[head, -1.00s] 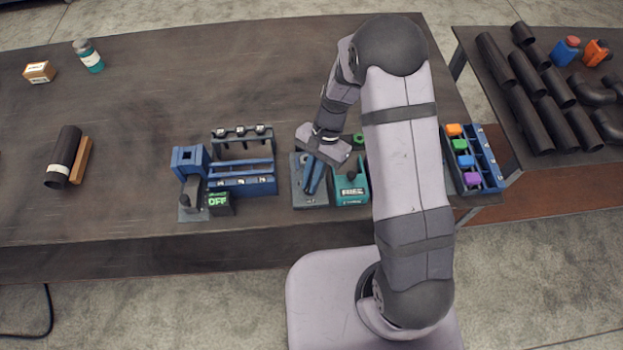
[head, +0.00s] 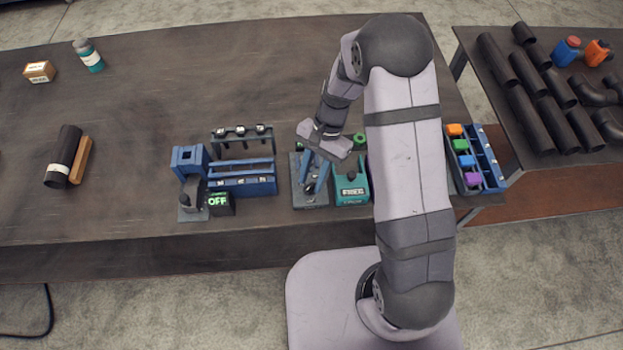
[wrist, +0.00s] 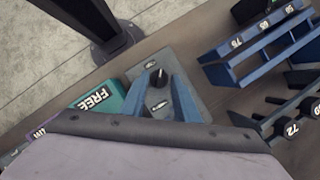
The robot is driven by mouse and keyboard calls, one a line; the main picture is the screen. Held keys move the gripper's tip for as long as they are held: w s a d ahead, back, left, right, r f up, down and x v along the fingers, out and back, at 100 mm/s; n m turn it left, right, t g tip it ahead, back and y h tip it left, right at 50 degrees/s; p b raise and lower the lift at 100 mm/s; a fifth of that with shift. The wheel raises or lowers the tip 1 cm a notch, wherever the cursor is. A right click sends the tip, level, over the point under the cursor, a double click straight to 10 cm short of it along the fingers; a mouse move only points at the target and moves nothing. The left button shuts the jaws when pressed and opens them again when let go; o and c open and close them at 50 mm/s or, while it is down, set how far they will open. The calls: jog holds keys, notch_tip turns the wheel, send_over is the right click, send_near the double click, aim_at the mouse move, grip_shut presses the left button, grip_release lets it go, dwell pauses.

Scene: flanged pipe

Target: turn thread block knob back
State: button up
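The thread block (wrist: 186,72) is a flat grey plate near the table's front edge. Its small black knob (wrist: 158,77) shows in the wrist view, with pale markings on the plate around it. My gripper (wrist: 160,80) has two blue fingers spread apart above the plate, one on each side of the knob. I cannot tell whether either finger touches the knob. In the head view my gripper (head: 313,186) hangs over the grey plate (head: 312,203), and its fingers hide the knob.
A teal block reading FREE (head: 352,188) stands close on the right of the plate. A blue rack (head: 245,184) and a blue stand with an OFF display (head: 219,202) are to the left. A tray of coloured blocks (head: 486,163) lies right of my arm. The table behind is mostly clear.

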jog(key=b+v, duration=0.2)
jog(key=v, duration=0.4)
jog(key=shift+r, duration=0.2)
jog(key=shift+d, duration=0.1)
jog(key=s+d+r+n+t+h, duration=0.3)
jog(key=s+d+n, duration=0.5)
jog(key=s, duration=0.5)
jog(key=shift+s+d+r+t, duration=0.15)
jog(key=shift+d+r+t, duration=0.2)
jog(key=shift+r, duration=0.45)
